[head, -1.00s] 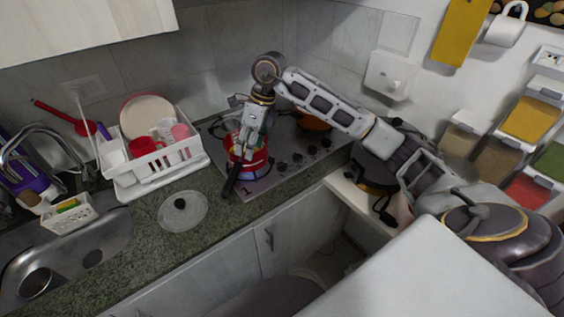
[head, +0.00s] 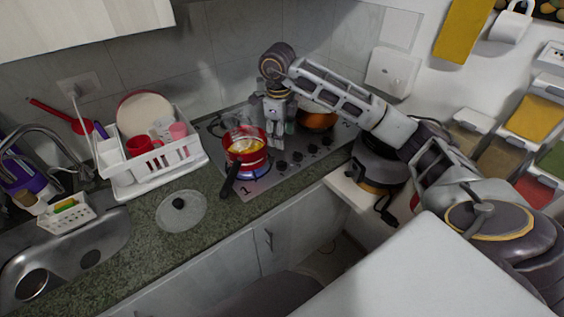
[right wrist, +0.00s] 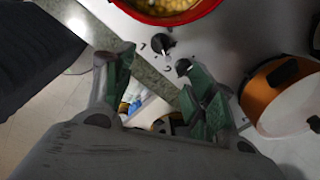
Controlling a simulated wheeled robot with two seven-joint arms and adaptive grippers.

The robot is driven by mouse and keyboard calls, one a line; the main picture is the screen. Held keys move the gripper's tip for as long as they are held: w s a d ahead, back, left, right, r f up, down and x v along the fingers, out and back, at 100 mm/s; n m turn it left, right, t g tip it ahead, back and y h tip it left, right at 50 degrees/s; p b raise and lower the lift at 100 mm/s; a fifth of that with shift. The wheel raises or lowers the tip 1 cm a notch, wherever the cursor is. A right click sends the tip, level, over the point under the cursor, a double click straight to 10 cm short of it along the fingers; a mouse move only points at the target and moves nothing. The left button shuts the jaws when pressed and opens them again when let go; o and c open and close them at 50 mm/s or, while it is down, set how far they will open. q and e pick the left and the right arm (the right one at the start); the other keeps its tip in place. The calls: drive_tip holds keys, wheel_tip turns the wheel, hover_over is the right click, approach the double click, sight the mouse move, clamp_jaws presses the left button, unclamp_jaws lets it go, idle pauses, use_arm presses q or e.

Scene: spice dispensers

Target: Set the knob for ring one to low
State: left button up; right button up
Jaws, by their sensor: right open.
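The cooktop (head: 263,187) holds a red pot (head: 262,156) with yellowish food on its left ring, near the printed "1". A blue glow shows under the pot. A row of dark knobs runs along the cooktop's front right; the one nearest the "1" is the ring one knob (head: 280,168). My right gripper (head: 282,135) is open and empty, above the cooktop just right of the pot. In the right wrist view two dark knobs (right wrist: 162,43) show near its spread fingertips (right wrist: 155,60), one close to the right fingertip. My left gripper is out of view.
An orange pot (head: 316,121) stands on the back right of the cooktop. A glass lid (head: 181,211) lies on the counter, left of the red pot's black handle (head: 229,181). A white dish rack (head: 160,165) and the sink (head: 90,257) are further left.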

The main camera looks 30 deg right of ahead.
sight(282, 162)
drive_tip(key=f, duration=0.8)
drive_tip(key=f+p, duration=0.1)
drive_tip(key=f, duration=0.4)
drive_tip(key=shift+w+d, duration=0.2)
drive_tip(key=shift+d, duration=0.2)
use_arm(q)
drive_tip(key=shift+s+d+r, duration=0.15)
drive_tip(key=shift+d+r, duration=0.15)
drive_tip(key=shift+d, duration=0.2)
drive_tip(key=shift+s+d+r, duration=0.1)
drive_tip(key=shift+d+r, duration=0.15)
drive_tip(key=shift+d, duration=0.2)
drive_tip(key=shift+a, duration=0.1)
